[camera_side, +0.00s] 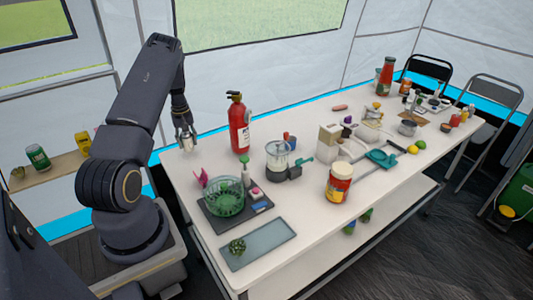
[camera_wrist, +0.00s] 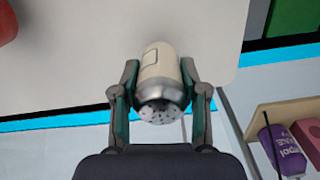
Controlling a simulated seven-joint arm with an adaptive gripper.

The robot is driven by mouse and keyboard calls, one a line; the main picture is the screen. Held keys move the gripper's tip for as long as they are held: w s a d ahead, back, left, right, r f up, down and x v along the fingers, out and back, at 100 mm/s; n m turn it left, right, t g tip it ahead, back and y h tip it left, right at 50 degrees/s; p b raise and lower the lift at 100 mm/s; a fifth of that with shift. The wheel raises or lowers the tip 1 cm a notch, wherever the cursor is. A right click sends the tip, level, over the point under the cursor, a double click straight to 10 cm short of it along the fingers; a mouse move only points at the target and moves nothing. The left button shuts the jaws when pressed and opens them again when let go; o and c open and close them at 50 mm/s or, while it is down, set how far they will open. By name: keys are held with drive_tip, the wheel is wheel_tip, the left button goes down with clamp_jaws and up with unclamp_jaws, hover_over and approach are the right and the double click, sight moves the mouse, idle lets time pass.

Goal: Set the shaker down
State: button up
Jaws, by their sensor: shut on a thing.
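The shaker (camera_wrist: 160,68) has a cream body and a silver, perforated cap. In the wrist view it sits between the two fingers of my gripper (camera_wrist: 160,90), which is shut on it, with the cap nearest the camera. In the side view my gripper (camera_side: 185,124) points down at the far left corner of the white table (camera_side: 305,222), with the shaker (camera_side: 187,144) low between its fingers. I cannot tell whether the shaker's base touches the table.
A red fire extinguisher (camera_side: 238,127) stands right of my gripper. A green basket (camera_side: 225,197), a blender (camera_side: 278,158) and a red-labelled jar (camera_side: 338,182) stand nearer the front. A shelf with cans (camera_side: 37,157) is left of the table.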

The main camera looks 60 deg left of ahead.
drive_tip(key=shift+f, duration=1.15)
drive_tip(key=shift+f, duration=0.15)
drive_tip(key=o, duration=1.2)
